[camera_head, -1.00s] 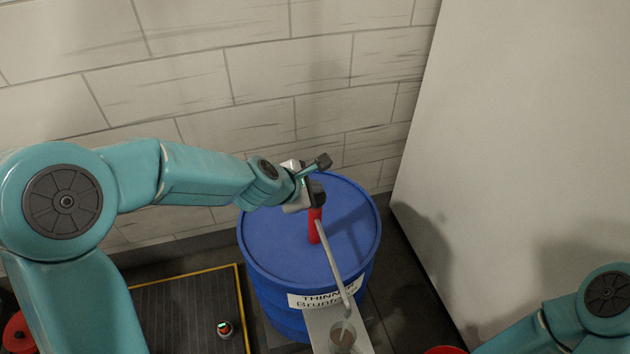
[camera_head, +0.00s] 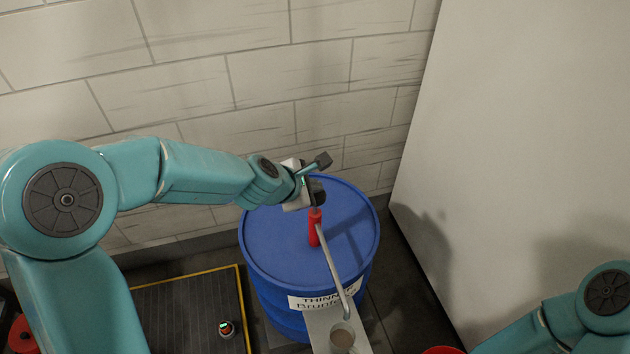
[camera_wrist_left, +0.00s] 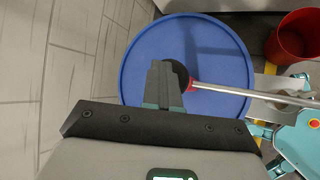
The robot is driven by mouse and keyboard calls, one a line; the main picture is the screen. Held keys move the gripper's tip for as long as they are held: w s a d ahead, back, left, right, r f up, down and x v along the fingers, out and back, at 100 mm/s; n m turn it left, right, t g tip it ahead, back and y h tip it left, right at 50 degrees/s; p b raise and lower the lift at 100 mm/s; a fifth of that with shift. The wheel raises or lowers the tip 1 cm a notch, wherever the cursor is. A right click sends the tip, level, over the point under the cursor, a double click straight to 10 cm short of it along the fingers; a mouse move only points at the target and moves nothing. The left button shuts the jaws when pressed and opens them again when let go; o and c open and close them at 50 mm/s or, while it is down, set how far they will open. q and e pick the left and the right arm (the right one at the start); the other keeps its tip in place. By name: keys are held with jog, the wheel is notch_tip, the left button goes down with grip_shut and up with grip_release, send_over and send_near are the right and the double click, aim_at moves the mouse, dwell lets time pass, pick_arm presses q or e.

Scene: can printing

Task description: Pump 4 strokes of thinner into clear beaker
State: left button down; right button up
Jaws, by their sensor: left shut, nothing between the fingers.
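The blue thinner drum (camera_head: 280,240) carries a red pump (camera_head: 315,232) with a dark knob and a pale spout pipe (camera_head: 335,270) slanting forward and down. The clear beaker (camera_head: 342,339) stands under the spout's end on a pale shelf (camera_head: 322,320) and holds some brownish liquid. My left gripper (camera_head: 319,190) is shut and empty, over the top of the pump, and hides part of the knob. In the left wrist view its closed fingers (camera_wrist_left: 166,85) overlap the dark knob (camera_wrist_left: 178,75); I cannot tell whether they touch it. My right gripper is out of view.
A tiled wall stands behind the drum and a large pale panel (camera_head: 520,120) to its right. A dark mat (camera_head: 190,310) with a yellow edge and a small device (camera_head: 226,329) lies left of the drum. A red container (camera_wrist_left: 300,36) shows in the left wrist view.

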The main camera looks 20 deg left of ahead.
pick_arm(q)
jog(key=shift+r+p, duration=1.45)
jog(key=shift+r, duration=0.25)
jog(key=shift+r, duration=0.1)
notch_tip(320, 180, up, 5)
jog(key=p, duration=0.5)
dwell(1.5)
